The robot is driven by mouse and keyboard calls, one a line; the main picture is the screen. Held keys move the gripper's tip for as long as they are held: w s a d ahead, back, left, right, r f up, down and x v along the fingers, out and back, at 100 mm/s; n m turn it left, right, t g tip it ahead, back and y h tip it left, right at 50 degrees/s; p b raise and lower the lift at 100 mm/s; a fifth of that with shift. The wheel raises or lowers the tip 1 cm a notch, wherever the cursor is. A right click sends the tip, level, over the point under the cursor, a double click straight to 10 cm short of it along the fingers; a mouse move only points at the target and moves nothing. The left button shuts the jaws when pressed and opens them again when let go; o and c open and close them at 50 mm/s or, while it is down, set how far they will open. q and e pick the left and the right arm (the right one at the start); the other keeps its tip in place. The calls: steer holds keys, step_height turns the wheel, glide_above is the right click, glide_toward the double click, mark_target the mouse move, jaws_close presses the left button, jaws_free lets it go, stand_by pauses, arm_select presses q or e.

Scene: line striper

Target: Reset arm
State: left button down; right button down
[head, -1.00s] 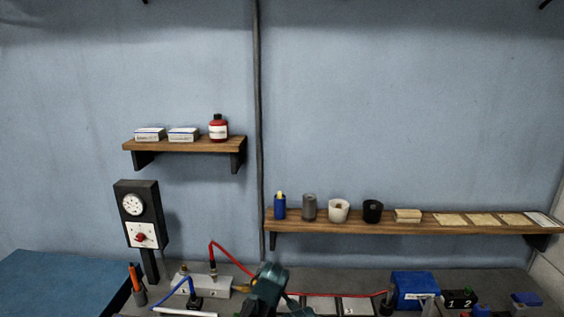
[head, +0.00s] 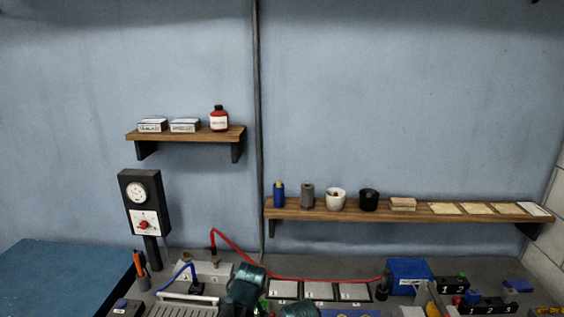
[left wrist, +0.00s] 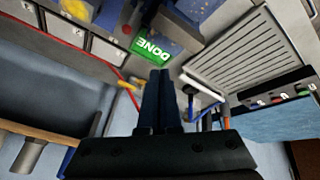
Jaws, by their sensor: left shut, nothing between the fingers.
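My left gripper (left wrist: 158,74) shows in the left wrist view, its two dark fingers pressed together with nothing between them. Its tips point toward a green plate marked DONE (left wrist: 157,43) and appear apart from it. In the head view, teal joints of my arm (head: 246,284) rise from the bottom edge, in front of the bench. The left fingers cannot be made out there. My right gripper is not visible in either view.
The grey bench holds a meter post (head: 144,205), a red cable (head: 310,279), a blue cable (head: 177,274), white numbered tiles (head: 320,290) and a blue box (head: 409,272). A left shelf (head: 187,134) and a long right shelf (head: 400,212) hang on the wall.

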arm_select(q)
steer(key=s+a+f+m+g+h, duration=0.15)
steer(key=s+a+m, duration=0.25)
steer(key=s, duration=0.4)
steer(key=s+a+f+m+g, duration=0.1)
steer(key=s+a+m+g, duration=0.25)
steer(key=s, duration=0.35)
steer(key=s+d+f+m+y+b, duration=0.1)
steer(key=s+d+f+m+b, duration=0.2)
steer(key=s+d+f+b, duration=0.3)
steer(key=d+f+b, duration=0.5)
steer(key=f+b, duration=0.1)
steer(key=b, duration=0.1)
steer(key=shift+f, duration=0.35)
steer(key=shift+m+y, duration=0.25)
